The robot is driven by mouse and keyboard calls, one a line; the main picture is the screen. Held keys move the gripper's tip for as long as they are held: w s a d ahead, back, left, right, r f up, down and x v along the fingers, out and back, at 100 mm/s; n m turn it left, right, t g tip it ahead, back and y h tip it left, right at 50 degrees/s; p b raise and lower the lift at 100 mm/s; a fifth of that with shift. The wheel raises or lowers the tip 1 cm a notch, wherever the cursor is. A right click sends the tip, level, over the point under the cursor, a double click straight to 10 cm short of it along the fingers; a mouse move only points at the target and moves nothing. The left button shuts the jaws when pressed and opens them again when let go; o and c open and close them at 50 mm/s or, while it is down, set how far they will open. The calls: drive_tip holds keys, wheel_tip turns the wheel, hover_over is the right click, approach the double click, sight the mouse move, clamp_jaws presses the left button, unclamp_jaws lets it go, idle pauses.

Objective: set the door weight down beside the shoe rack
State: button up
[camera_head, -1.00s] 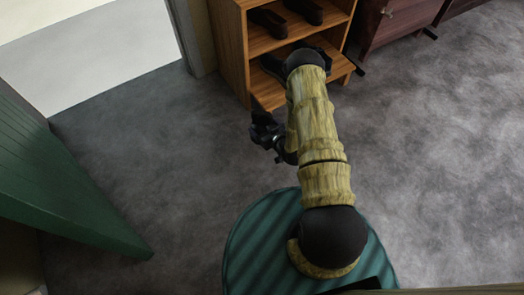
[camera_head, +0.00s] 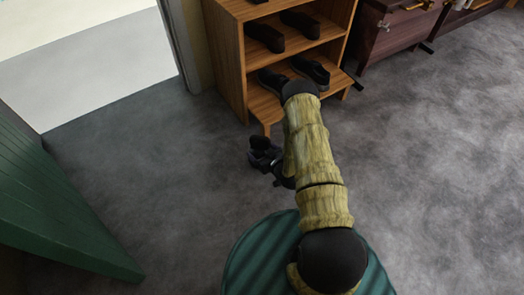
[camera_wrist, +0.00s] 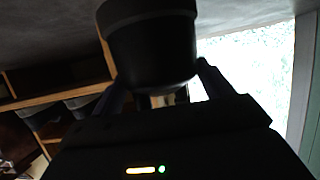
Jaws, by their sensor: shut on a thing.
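The door weight (camera_wrist: 152,45) is a dark, rounded, pot-like thing with a rim. In the wrist view my gripper (camera_wrist: 158,92) is shut on it, with a finger on each side. In the head view the weight (camera_head: 260,146) is a small black shape at the end of my gripper (camera_head: 268,160), above the grey floor and just in front of the shoe rack's left front corner. I cannot tell whether it touches the floor. The shoe rack (camera_head: 233,62) is orange-brown wood with black shoes on its shelves. My arm hides part of its lower right.
A green door (camera_head: 60,205) stands open at the left, beside a bright doorway (camera_head: 100,65). A dark red-brown cabinet (camera_head: 395,25) stands right of the rack. The grey floor (camera_head: 150,150) left of the rack is clear, as is the floor at right.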

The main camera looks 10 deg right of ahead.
sight(262, 155)
drive_tip(key=shift+w+r, duration=0.1)
drive_tip(key=shift+r, duration=0.1)
wheel_tip(262, 155, down, 4)
drive_tip(key=b, duration=0.2)
drive_tip(key=shift+b, duration=0.4)
drive_tip(key=shift+r, duration=0.1)
drive_tip(key=o, duration=2)
drive_tip(key=shift+f, duration=0.2)
drive_tip(key=shift+r, duration=0.1)
